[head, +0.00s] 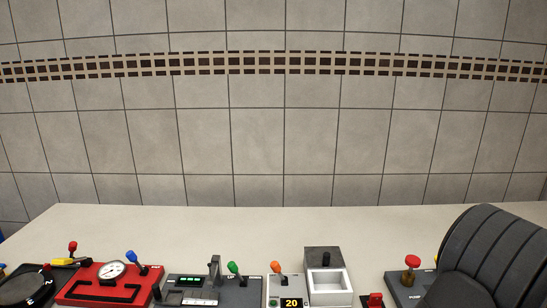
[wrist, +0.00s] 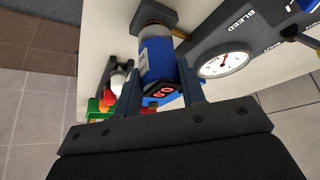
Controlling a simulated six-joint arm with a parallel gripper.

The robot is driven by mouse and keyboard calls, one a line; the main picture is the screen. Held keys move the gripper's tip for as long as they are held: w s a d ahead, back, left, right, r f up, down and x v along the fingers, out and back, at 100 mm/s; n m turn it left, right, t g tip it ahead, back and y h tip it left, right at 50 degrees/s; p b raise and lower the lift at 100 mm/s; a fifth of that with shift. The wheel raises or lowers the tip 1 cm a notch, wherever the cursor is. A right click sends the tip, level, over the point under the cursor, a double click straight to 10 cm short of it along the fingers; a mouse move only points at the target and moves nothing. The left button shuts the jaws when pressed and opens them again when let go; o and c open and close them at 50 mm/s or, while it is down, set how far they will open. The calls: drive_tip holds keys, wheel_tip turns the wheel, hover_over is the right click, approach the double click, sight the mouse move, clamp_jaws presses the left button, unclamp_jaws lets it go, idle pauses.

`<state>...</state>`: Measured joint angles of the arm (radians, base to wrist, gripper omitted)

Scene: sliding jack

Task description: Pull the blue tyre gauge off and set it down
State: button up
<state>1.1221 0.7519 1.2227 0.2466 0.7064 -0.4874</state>
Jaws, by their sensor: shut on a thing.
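The blue tyre gauge (wrist: 158,62) is between the two fingers of my gripper (wrist: 160,75) in the wrist view. The gripper is shut on its body. The gauge has a pale label band, red lit digits on its near end and a grey far end with a brown ring. I cannot tell whether the far end touches anything.
In the wrist view, a dark panel marked BLEED with a round dial (wrist: 224,63) lies close right of the gauge. In the head view, control panels line the bench front, including a red dial panel (head: 125,282). Bench (head: 190,225) behind them is clear.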

drive_tip(key=shift+r, duration=0.15)
drive_tip(key=shift+r, duration=1.35)
